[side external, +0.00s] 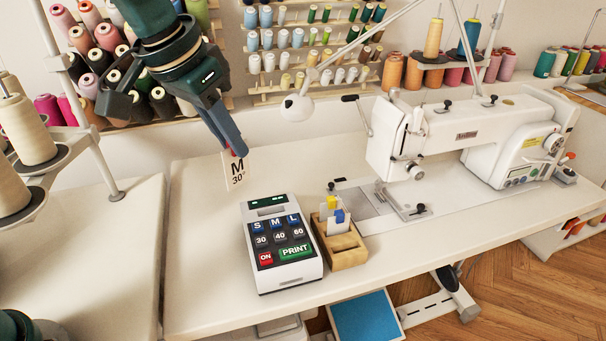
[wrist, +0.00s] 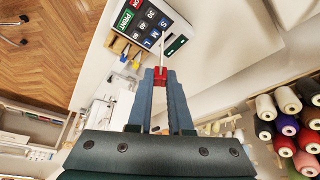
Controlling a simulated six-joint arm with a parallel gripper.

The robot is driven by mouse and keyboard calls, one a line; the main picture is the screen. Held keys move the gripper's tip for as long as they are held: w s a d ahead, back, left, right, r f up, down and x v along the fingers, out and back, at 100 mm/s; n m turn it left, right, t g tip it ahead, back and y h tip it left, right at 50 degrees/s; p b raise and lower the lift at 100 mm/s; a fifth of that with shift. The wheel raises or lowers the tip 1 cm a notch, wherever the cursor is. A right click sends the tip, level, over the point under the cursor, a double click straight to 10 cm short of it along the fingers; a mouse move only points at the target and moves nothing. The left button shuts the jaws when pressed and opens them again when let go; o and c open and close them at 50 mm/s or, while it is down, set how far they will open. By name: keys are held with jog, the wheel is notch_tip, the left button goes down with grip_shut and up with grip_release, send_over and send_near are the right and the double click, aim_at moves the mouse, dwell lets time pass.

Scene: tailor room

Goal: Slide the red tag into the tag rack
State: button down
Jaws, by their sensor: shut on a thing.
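My gripper (side external: 234,150) is shut on the red end of a tag (side external: 236,175). The tag is a white card marked "M 30°" that hangs below the fingers, in the air above the table, behind and left of the label printer. In the wrist view the red end (wrist: 160,76) sits between the fingertips and the white card shows nearly edge-on. The wooden tag rack (side external: 343,246) stands on the table to the right of the printer. It holds a yellow tag (side external: 331,202) and a blue tag (side external: 340,216); its front part looks empty.
The label printer (side external: 283,270) with its size and number buttons stands close beside the rack. A white sewing machine (side external: 460,130) is right of the rack. A lamp head (side external: 297,107) hangs behind. The table (side external: 205,260) is clear left of the printer.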

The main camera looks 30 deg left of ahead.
jog(key=w+d+f+m+h, duration=0.1)
jog(key=w+d+f+m, duration=0.2)
jog(key=d+f, duration=0.3)
jog(key=w+d+f+m+g+h, duration=0.1)
jog(key=w+d+f+m, duration=0.2)
jog(key=w+d+f, duration=0.2)
jog(key=shift+d+f+m, duration=0.3)
jog(key=shift+d+f, duration=0.95)
jog(key=shift+d, duration=0.65)
jog(key=shift+f, duration=0.25)
jog(key=shift+f, duration=1.35)
jog(key=c, duration=0.8)
grip_release()
jog(key=shift+o, duration=0.2)
